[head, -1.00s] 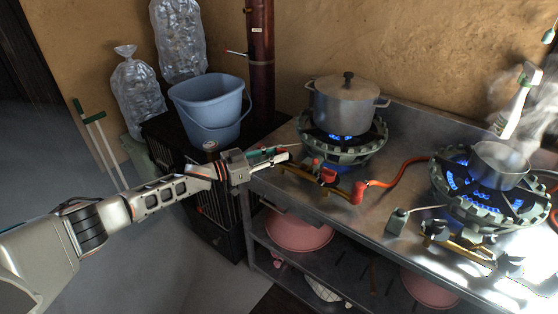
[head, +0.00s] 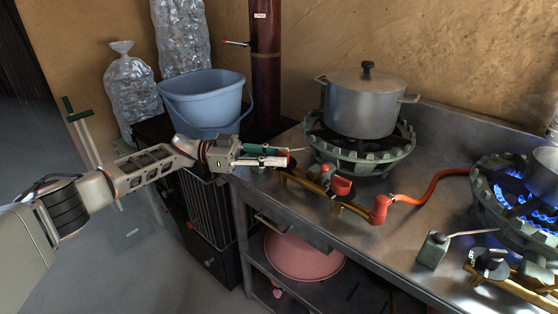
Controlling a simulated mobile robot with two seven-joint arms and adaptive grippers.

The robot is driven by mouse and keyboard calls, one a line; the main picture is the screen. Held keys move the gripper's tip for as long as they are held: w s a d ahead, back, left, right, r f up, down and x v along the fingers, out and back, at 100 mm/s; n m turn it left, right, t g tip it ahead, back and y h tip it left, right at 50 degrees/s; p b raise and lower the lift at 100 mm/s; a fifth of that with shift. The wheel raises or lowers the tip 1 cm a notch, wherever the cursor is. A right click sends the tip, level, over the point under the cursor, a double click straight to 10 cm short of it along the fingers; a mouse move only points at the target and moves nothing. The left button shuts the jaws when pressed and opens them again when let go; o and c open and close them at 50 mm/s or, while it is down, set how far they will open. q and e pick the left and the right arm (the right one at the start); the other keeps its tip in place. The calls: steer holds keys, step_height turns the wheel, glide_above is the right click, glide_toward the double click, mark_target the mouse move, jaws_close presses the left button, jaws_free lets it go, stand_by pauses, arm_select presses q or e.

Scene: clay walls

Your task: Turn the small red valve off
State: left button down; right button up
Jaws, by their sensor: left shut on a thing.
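My left gripper (head: 284,157) reaches in from the left to the front left edge of the counter. Its fingers are shut on the small red valve (head: 291,159), at the left end of the brass gas pipe (head: 296,181) of the left stove. The fingers cover most of the valve, so its exact angle is hidden. A larger red knob (head: 341,187) stands further right on the same pipe. No flame shows under the lidded pot (head: 365,103) on the left stove (head: 372,158). My right gripper is not in view.
A red hose with a red end fitting (head: 379,210) runs along the counter (head: 392,240). The right stove (head: 489,213) burns with blue flames under another pot (head: 543,172). A blue bucket (head: 205,100) stands behind my left arm. A pink basin (head: 300,258) sits below.

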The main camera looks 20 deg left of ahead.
arm_select(q)
steer(key=shift+d, duration=0.1)
stand_by(0.4)
steer(key=c, duration=1.8)
jaws_free()
steer(key=shift+w+d, duration=0.1)
steer(key=v, duration=1.2)
steer(key=shift+w, duration=0.1)
